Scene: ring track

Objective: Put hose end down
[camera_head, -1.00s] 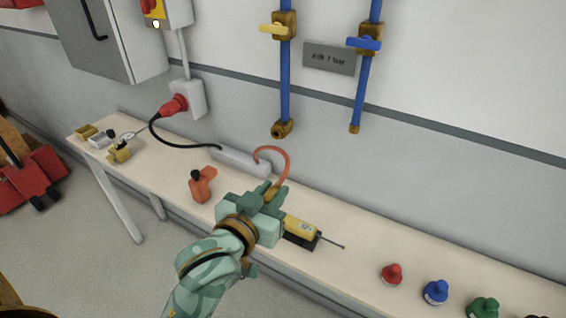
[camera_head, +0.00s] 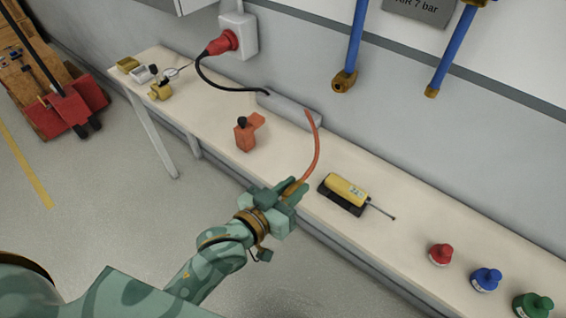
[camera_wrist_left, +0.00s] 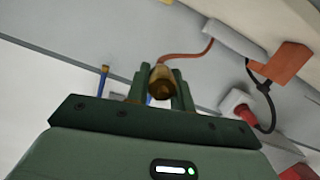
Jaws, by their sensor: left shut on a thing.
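My left gripper (camera_head: 287,191) is shut on the brass end of an orange hose (camera_head: 316,150), at the bench's front edge in the head view. The hose curves up from the gripper to a grey block on the bench. In the left wrist view the brass hose end (camera_wrist_left: 161,82) sits between the two green fingers of my left gripper (camera_wrist_left: 160,88), its round opening facing the camera. The hose (camera_wrist_left: 185,56) runs off behind it. Whether the hose end touches the bench cannot be told. My right gripper is not in view.
The pale bench (camera_head: 400,217) runs along the wall. A yellow tool (camera_head: 346,190) on a black base lies right of the gripper. An orange object with a black knob (camera_head: 245,134) stands to the left. Red, blue and green knobs (camera_head: 487,279) stand at right. The grey block (camera_head: 290,108) is behind.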

